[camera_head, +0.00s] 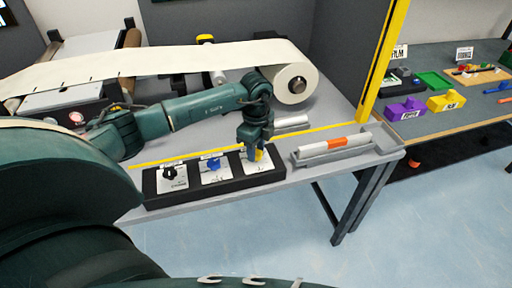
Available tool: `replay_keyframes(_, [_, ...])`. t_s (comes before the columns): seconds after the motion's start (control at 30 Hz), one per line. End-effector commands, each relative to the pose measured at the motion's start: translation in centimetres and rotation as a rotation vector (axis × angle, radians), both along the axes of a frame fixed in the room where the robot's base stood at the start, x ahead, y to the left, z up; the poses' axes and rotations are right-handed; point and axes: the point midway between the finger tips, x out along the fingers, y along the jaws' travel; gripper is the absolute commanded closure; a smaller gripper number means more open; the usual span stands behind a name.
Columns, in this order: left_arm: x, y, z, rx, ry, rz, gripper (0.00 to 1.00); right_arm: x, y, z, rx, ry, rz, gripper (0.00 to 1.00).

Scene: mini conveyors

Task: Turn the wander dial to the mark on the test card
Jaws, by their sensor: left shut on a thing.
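A black dial panel (217,192) stands on the grey bench with three dials on white plates. A black dial (169,172) is at its left, a blue dial (213,164) in the middle and a yellow dial (258,155) at its right. My left gripper (254,152) points down at the right plate and is shut on the yellow dial, partly hiding it. The labels are too small to read, so I cannot tell which dial is named wander. I cannot make out a test card for certain. My right gripper is not in view.
A paper web (150,62) runs to a roll (291,83) behind my arm. A roller with an orange band (338,141) lies in a tray right of the panel. A yellow post (385,60) stands at the bench's right. A second table holds a purple block (400,109).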

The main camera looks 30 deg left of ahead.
Motion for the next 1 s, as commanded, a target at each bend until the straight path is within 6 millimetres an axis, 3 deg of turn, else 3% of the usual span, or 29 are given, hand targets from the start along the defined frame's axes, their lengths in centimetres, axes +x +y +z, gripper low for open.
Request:
replay_keyframes(0.03, [0.1,0.1,0.1,0.001,-0.004,0.001,0.9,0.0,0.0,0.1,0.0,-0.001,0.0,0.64])
replay_keyframes(0.07, [0.1,0.1,0.1,0.001,-0.004,0.0,0.67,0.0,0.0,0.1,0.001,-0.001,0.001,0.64])
replay_keyframes(0.3, [0.1,0.0,0.1,0.001,-0.002,-0.001,0.47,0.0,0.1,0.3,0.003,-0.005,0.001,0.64])
replay_keyframes(0.67, [0.1,0.0,0.7,0.0,-0.004,-0.002,0.46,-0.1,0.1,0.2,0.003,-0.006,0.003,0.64])
replay_keyframes(0.77, [0.1,0.0,2.1,0.0,-0.005,-0.002,0.46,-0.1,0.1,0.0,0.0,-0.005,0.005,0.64])
replay_keyframes(1.0, [0.2,0.1,7.4,0.001,-0.008,-0.001,0.46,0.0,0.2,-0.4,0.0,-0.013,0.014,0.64])
